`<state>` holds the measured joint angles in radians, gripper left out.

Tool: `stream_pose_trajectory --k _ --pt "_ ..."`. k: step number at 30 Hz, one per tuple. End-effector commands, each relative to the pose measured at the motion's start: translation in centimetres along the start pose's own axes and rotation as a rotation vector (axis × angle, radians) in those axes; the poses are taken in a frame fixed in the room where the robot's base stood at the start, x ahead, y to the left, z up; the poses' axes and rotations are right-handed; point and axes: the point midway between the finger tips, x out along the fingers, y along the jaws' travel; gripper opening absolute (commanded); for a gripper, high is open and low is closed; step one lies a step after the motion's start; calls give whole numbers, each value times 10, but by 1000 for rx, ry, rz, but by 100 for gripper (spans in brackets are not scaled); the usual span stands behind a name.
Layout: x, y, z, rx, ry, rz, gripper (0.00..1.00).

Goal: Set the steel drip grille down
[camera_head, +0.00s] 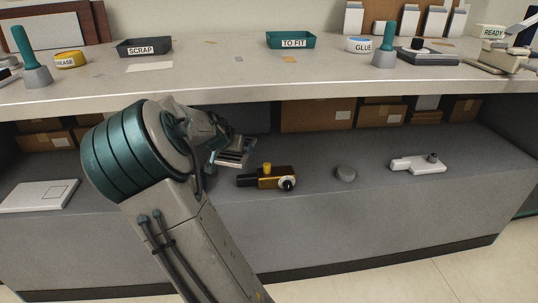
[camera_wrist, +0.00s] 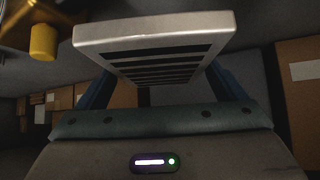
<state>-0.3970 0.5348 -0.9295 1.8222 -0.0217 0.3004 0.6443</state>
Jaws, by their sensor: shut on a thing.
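The steel drip grille (camera_wrist: 155,28) is a pale metal slab with dark slots, filling the upper middle of the wrist view. My gripper (camera_wrist: 158,82) is shut on it, with a blue finger at each side. In the head view the grille (camera_head: 234,159) shows small at the end of my gripper (camera_head: 226,147), over the grey lower shelf (camera_head: 320,180). It looks held above the shelf, but the gap under it is hard to judge. My arm hides part of the shelf to the left.
A black and brass device with a yellow knob (camera_head: 267,178) lies just right of the grille. A white flat box (camera_head: 38,195) lies far left. Cardboard boxes (camera_head: 317,115) stand behind, under the countertop (camera_head: 220,75).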

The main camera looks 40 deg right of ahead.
Motion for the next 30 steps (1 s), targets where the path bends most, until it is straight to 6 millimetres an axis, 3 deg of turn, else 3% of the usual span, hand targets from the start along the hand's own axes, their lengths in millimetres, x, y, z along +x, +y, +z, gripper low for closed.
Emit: stream_pose_trajectory --k 7,21,30 --pt "14 -1 -4 8 3 6 43" --pt "94 1 -30 6 3 7 43" --pt "120 0 -40 6 3 5 43"
